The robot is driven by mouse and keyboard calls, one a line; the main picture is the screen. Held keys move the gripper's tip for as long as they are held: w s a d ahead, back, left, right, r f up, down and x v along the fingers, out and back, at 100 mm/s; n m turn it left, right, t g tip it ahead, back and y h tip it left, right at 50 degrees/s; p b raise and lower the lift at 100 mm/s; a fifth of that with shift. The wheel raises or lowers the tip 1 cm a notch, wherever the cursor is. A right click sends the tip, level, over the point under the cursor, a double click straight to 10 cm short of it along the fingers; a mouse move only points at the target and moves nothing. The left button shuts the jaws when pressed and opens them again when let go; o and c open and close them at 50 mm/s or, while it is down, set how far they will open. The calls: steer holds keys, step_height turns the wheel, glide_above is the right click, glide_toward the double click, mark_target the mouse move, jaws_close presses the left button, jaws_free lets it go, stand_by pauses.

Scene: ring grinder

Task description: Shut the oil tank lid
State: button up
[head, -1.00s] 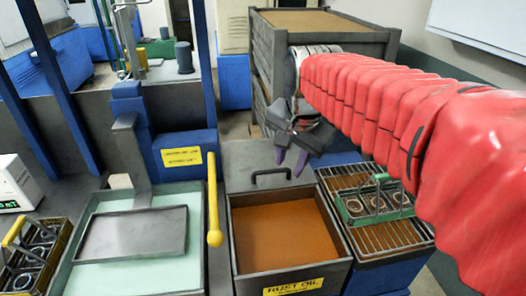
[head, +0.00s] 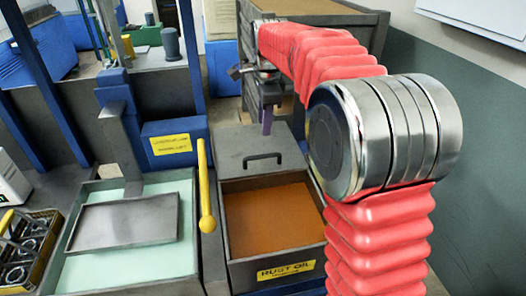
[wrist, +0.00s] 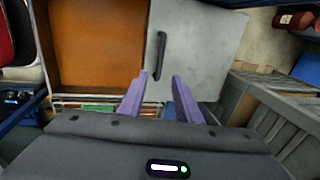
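The oil tank (head: 226,228) is a dark box with a yellow RUST OIL label, and its brown oil is exposed. The grey lid (head: 236,147) lies flat behind the opening, with a dark bar handle (head: 263,157) near its front edge. In the wrist view the lid (wrist: 208,45) is right of the oil, with its handle (wrist: 161,55) upright in the picture. My gripper (head: 267,125) hangs above the lid's rear part, fingers pointing down. In the wrist view my gripper (wrist: 161,78) has its purple fingers apart and empty, appearing just below the handle's end.
Left of the tank is a pale green bath (head: 95,264) with a metal tray. A yellow lever (head: 205,190) stands between bath and tank. A large grey crate (head: 345,45) stands behind my arm. A basket of rings (head: 25,250) is at far left.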

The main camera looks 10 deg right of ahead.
mark_target(263, 157)
steer(key=shift+w+f, duration=0.1)
stand_by(0.3)
steer(key=w+f, duration=0.1)
steer(key=f, duration=0.8)
steer(key=w+f, duration=0.1)
steer(key=f, duration=0.3)
steer(key=shift+w+f, duration=0.2)
steer(key=shift+w, duration=0.1)
steer(key=shift+c, duration=0.7)
jaws_close()
steer(key=shift+d, duration=0.15)
